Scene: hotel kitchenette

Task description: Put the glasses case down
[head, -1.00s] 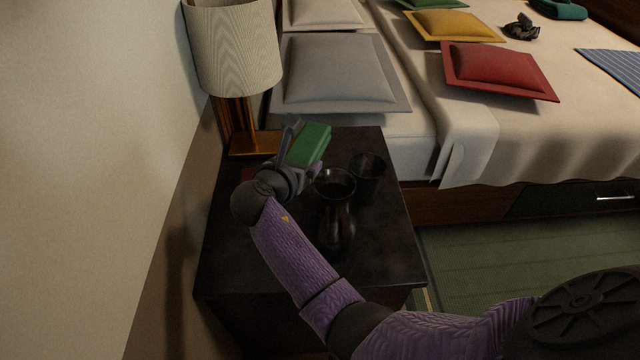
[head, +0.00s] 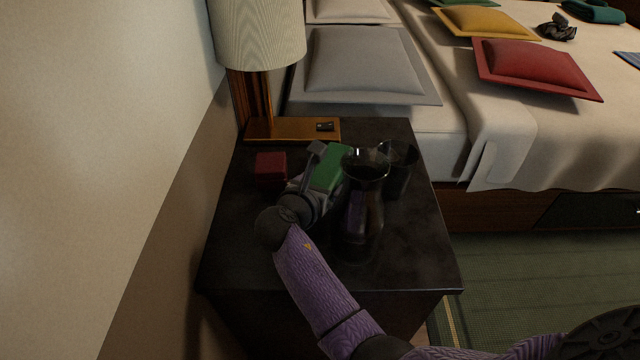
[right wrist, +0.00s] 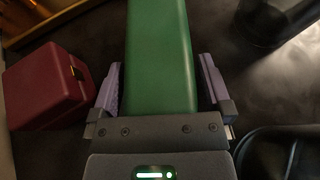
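The green glasses case (head: 328,167) is at the nightstand (head: 405,250), low over or on its dark top; I cannot tell whether it touches. My right gripper (head: 322,168) is at the case. In the right wrist view the green case (right wrist: 161,60) lies between the two purple-grey fingers (right wrist: 160,75), with a narrow gap visible on each side, so the gripper looks open around it. The case's near end is hidden by the gripper body. My left gripper is not in view.
A dark glass carafe (head: 363,215) stands just right of the gripper, with a dark glass (head: 402,175) behind it. A red box (head: 270,169) is to the left. A lamp (head: 290,130) stands at the back. The nightstand's front is clear.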

